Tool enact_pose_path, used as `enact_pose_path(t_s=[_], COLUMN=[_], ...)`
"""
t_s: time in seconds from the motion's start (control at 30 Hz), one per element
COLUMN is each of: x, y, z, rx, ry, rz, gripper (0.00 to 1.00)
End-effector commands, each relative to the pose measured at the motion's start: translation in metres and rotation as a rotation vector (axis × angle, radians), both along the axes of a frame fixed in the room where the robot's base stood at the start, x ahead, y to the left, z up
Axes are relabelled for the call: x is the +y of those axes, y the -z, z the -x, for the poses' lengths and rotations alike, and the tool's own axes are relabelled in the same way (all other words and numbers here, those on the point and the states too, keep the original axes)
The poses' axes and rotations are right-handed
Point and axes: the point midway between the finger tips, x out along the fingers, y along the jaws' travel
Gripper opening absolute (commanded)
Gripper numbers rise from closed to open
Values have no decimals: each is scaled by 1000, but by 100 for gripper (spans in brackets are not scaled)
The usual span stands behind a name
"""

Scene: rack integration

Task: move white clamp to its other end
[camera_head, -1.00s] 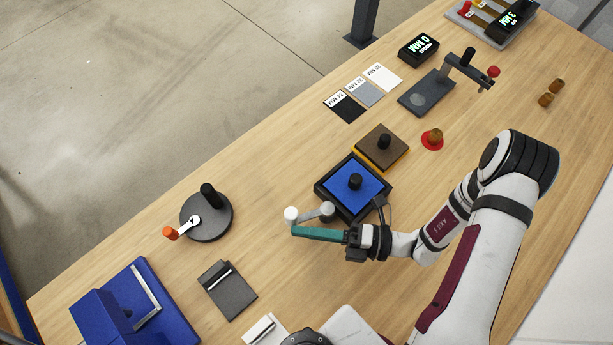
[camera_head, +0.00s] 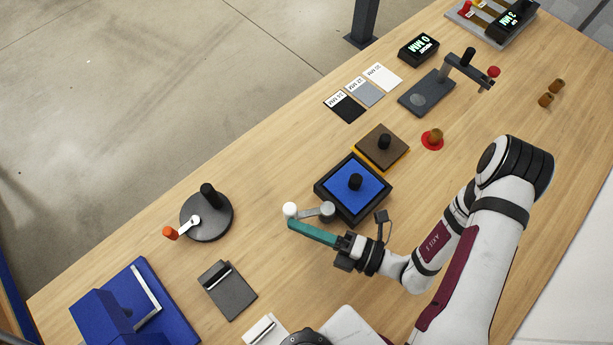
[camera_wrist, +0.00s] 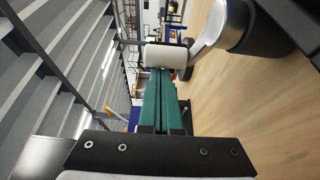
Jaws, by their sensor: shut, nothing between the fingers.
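The white clamp is a lever with a white knob (camera_head: 290,209) and a grey arm (camera_head: 327,211), at the near-left edge of the blue square fixture (camera_head: 362,178). The knob points left, away from the fixture. My gripper (camera_head: 291,223) has long teal fingers, pressed together and empty, with their tips just beside the knob on its near side. In the wrist view, the white knob (camera_wrist: 166,57) lies across the front of the teal finger tips (camera_wrist: 158,72), with the metal arm (camera_wrist: 210,30) leading to a dark pivot at upper right. Whether tips and knob touch is unclear.
A brown block (camera_head: 378,150) with a black knob stands behind the fixture. A round dark dial (camera_head: 206,221) with an orange-tipped handle is to the left. A dark grey plate (camera_head: 227,289) lies nearer. Bare table lies between the dial and the white knob.

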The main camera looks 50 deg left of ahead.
Motion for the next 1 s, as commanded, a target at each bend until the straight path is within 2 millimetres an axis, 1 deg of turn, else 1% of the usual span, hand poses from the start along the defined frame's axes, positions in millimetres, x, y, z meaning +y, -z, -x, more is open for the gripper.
enact_pose_path(t_s=[0.13,0.4,0.43,0.7,1.0], x=[8,26,28,43,53], y=[0,1,0,0,0], z=[0,-2,-3,-13,-20], rx=[-1,5,1,-3,-1], ry=[-5,249,261,258,257], rz=[-3,3,1,-2,-2], gripper=[0,0,0,0,0])
